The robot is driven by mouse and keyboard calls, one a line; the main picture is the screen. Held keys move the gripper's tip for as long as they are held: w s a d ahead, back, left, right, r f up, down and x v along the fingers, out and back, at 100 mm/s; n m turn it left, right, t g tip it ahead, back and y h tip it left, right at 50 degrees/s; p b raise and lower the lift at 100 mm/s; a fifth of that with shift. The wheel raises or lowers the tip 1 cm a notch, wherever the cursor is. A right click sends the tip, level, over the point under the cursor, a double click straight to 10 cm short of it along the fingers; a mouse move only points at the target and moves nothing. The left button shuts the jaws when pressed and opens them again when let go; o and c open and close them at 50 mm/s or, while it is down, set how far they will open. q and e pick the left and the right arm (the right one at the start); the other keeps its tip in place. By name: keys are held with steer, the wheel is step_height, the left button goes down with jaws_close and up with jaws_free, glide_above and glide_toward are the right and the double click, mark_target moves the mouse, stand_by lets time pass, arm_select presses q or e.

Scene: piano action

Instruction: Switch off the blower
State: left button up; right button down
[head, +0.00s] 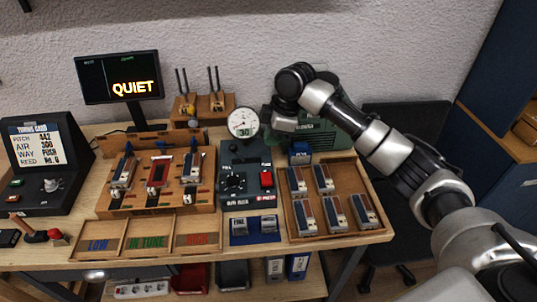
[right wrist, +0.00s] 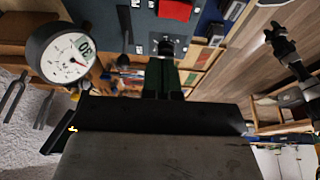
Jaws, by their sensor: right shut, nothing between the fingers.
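The green blower (head: 325,132) is a box at the back right of the bench, partly hidden by my right arm. The dark control panel (head: 238,160) stands in front of it, with a black round knob (head: 233,182) and a red button (head: 266,180). The red button also shows at the top of the right wrist view (right wrist: 176,9). A round white gauge (head: 243,122) rises behind the panel. My right gripper (right wrist: 164,50) is shut and empty near the panel's back edge, with no visible grip on anything.
A monitor (head: 118,78) reads QUIET. Tuning forks (head: 214,88) stand in a wooden block. A wooden tray (head: 341,180) with several reed blocks lies right of the panel, and a wooden rack (head: 190,225) lies left. The wall is close behind.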

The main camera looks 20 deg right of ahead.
steer(key=r, duration=0.1)
steer(key=d+r, duration=0.1)
steer(key=r, duration=0.1)
steer(key=shift+w+d, duration=0.1)
steer(key=shift+w, duration=0.1)
